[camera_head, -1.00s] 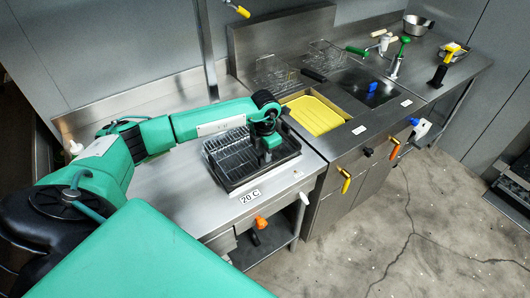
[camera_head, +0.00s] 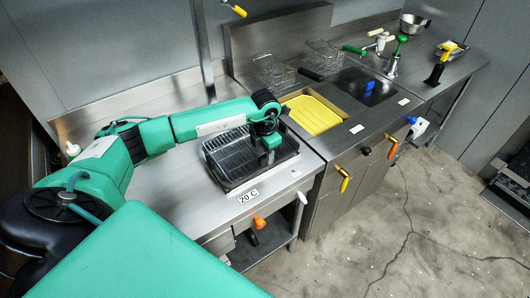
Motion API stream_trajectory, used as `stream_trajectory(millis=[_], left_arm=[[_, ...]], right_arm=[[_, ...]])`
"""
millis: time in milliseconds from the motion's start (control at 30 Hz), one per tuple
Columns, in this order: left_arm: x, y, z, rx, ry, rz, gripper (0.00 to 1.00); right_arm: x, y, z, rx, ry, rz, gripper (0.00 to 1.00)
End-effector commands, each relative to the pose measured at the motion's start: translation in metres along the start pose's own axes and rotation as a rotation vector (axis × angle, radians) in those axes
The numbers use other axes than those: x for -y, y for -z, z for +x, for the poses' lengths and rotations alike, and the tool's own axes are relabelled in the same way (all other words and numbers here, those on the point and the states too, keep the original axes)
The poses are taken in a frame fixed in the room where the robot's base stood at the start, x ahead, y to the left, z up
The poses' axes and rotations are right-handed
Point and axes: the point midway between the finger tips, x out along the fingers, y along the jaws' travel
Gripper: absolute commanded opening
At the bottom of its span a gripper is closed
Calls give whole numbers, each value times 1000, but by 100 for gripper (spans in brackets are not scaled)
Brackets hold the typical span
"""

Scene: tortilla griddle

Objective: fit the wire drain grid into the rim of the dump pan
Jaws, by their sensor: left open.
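The dump pan (camera_head: 232,188) is a black rectangular tray on the steel counter at the centre. The wire drain grid (camera_head: 230,152) shows as thin wires within the pan's outline, mostly on its left and far side. It appears to lie low inside the rim, but I cannot tell whether every edge is seated. My left gripper (camera_head: 266,158) is open and points down over the right part of the pan, and it hides some of the pan and grid there. I cannot tell whether its fingers touch the grid. My right gripper is out of view.
A yellow tray (camera_head: 314,115) sits in the steel unit right of the pan. Wire baskets (camera_head: 274,72) stand behind it. A "20 C" label (camera_head: 248,196) is on the counter's front edge. The counter left of the pan is clear.

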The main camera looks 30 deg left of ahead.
Motion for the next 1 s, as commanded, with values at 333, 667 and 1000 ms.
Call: stream_trajectory(millis=[333,667,1000], left_arm=[[-1,-1,-36,5,-2,0,40],[0,-1,-110,5,-2,1,40],[0,0,-138,0,0,0,40]], right_arm=[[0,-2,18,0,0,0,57],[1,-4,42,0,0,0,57],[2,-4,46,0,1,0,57]])
